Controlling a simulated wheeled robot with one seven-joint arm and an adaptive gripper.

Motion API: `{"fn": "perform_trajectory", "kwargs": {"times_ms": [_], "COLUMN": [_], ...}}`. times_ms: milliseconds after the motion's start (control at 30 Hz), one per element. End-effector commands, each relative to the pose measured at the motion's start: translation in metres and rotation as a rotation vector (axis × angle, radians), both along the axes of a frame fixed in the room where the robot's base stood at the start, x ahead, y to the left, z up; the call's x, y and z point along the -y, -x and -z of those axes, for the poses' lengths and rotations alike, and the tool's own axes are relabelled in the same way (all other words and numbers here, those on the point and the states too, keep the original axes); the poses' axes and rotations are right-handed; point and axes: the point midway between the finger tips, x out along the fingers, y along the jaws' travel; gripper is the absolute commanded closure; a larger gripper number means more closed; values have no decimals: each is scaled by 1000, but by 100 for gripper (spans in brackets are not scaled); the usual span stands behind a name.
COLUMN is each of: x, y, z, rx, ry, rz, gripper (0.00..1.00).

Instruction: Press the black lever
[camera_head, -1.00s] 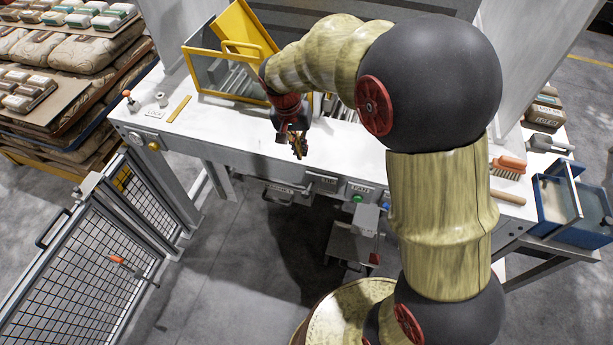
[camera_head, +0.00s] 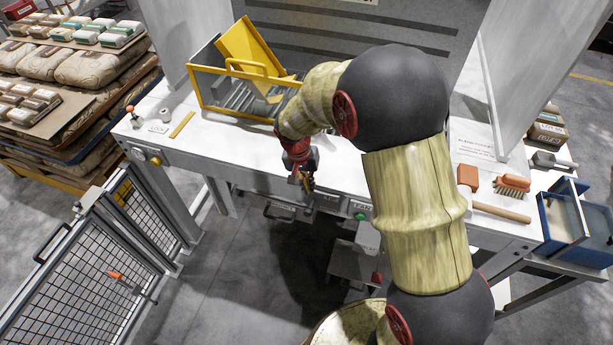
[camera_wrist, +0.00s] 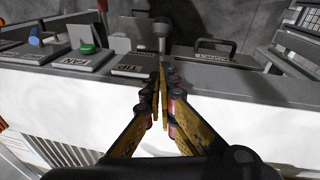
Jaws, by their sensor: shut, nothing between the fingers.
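My gripper (camera_head: 306,184) is at the front edge of the white workbench, shut and empty. In the wrist view its yellow fingers (camera_wrist: 162,72) meet just before a dark plate marked TIP (camera_wrist: 133,66). A rounded grey stalk (camera_wrist: 161,30) stands beyond the TIP plate. I cannot tell for sure which of these is the black lever. The fingertips appear apart from both. In the head view my gripper and arm hide part of this panel.
A yellow-framed bin (camera_head: 235,92) stands on the bench behind my gripper. A drawer handle (camera_wrist: 215,43) lies to the right in the wrist view. A brush (camera_head: 511,183) and blue tray (camera_head: 575,225) are at right, a mesh fence (camera_head: 85,265) at left.

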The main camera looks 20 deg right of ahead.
Motion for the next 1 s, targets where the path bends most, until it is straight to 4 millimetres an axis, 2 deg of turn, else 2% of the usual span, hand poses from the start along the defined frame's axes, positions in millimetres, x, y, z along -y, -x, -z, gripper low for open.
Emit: {"fn": "perform_trajectory", "kwargs": {"times_ms": [100, 300, 1000], "x": [-4, -8, -11], "y": [12, 22, 26], "z": [14, 27, 33], "rx": [0, 0, 25], "ry": [0, 0, 17], "rz": [-1, -1, -2], "gripper": [100, 100, 100]}}
